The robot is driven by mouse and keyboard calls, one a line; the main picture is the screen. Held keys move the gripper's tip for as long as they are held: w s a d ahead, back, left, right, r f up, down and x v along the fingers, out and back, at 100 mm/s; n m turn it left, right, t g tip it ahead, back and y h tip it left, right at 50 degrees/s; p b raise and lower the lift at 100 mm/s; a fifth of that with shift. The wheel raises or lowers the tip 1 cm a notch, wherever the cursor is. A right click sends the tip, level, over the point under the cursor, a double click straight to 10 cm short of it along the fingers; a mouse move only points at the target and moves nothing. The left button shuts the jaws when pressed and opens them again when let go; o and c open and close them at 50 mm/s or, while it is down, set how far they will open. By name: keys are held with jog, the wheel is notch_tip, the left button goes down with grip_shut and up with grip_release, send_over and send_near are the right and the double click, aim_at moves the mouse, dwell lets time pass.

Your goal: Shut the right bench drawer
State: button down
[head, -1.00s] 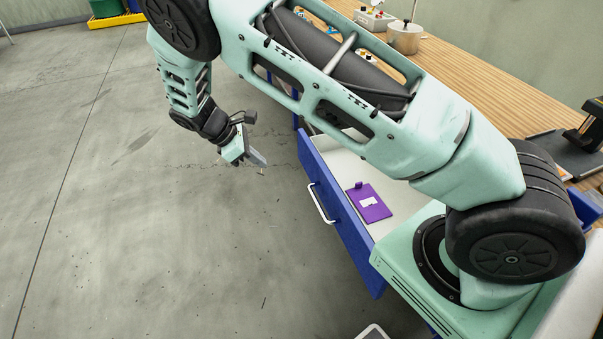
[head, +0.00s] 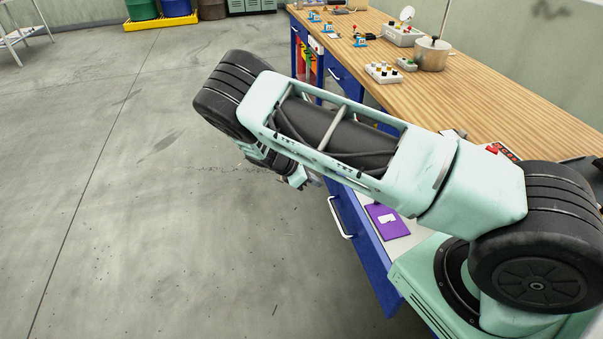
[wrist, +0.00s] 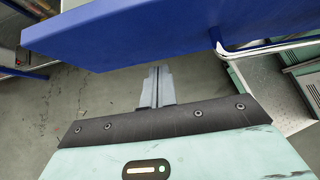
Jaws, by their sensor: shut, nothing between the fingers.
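The right bench drawer stands open, its blue front (head: 362,248) and bar handle (head: 341,217) showing in the head view. A flat purple item (head: 386,221) with a white label lies inside it. My arm hides the drawer's far part. My gripper is mostly hidden behind my arm in the head view. In the wrist view my gripper (wrist: 155,72) is shut and empty, its fingertips close to the lower edge of the blue drawer front (wrist: 130,32). I cannot tell whether they touch it. The handle (wrist: 268,47) is to the right of the fingers there.
The wooden bench top (head: 490,105) holds a metal pot (head: 432,56), a control box (head: 383,72) and small blue-based parts. Another blue drawer front (head: 341,76) is farther along the bench. The grey floor (head: 130,200) to the left is clear.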

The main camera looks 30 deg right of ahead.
jog(key=shift+s+d, duration=0.2)
jog(key=shift+d, duration=0.4)
jog(key=shift+s+d, duration=0.2)
jog(key=shift+d, duration=0.4)
jog(key=s+d, duration=0.3)
jog(key=d, duration=0.7)
jog(key=s+d, duration=0.2)
jog(key=d, duration=0.8)
jog(key=s+d+b, duration=0.1)
jog(key=s+d, duration=0.2)
jog(key=d, duration=0.7)
jog(key=shift+s, duration=0.3)
jog(key=shift+s+d+r, duration=0.1)
jog(key=shift+s+d, duration=0.05)
jog(key=shift+d, duration=0.2)
